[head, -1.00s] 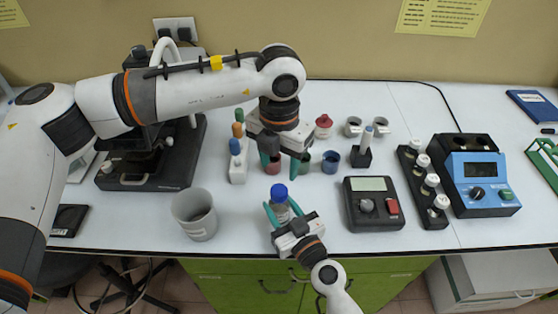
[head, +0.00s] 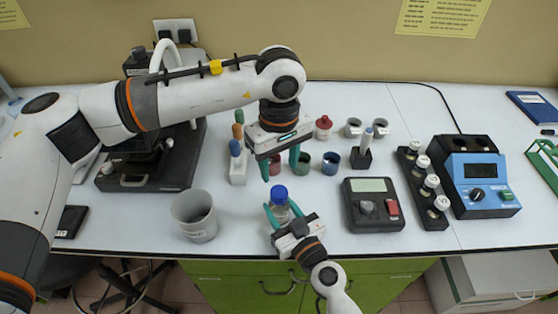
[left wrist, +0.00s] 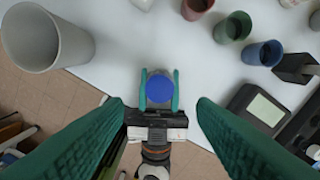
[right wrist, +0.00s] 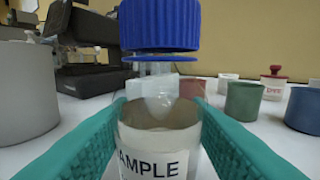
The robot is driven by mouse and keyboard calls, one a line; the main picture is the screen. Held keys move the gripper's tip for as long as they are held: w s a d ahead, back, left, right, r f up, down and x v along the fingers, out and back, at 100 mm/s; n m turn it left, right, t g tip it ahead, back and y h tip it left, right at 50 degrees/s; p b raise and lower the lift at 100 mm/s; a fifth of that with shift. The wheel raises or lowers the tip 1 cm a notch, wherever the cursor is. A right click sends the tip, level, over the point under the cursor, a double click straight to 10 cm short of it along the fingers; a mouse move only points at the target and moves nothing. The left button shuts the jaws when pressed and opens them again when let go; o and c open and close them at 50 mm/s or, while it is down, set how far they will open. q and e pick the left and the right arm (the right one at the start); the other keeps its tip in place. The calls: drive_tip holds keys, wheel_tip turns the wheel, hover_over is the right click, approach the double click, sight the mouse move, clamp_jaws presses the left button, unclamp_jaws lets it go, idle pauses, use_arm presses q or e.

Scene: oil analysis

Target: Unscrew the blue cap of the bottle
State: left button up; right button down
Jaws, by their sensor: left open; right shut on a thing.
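The sample bottle (right wrist: 155,150) stands upright near the table's front edge, with a ribbed blue cap (head: 279,192) on top. The cap also shows from above in the left wrist view (left wrist: 160,89) and from the side in the right wrist view (right wrist: 160,25). My right gripper (head: 281,212) is shut on the bottle's body below the cap, one green finger on each side. My left gripper (head: 280,172) is open and empty, pointing down above the cap. In the left wrist view the cap lies between its spread fingers, farther down.
A grey beaker (head: 194,216) stands to the left. Red, green (head: 302,162) and blue (head: 331,162) cups stand behind the bottle. A dark device with a display (head: 373,205) is to the right. A rack of several vials (head: 424,188) and a blue instrument (head: 478,178) stand farther right.

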sight(279, 191)
use_arm(q)
drive_tip(key=m, duration=1.1)
drive_tip(key=shift+m, duration=0.3)
drive_tip(key=m, duration=0.3)
drive_tip(key=shift+m, duration=0.3)
drive_tip(key=shift+f, duration=4)
drive_tip(key=shift+c, duration=0.4)
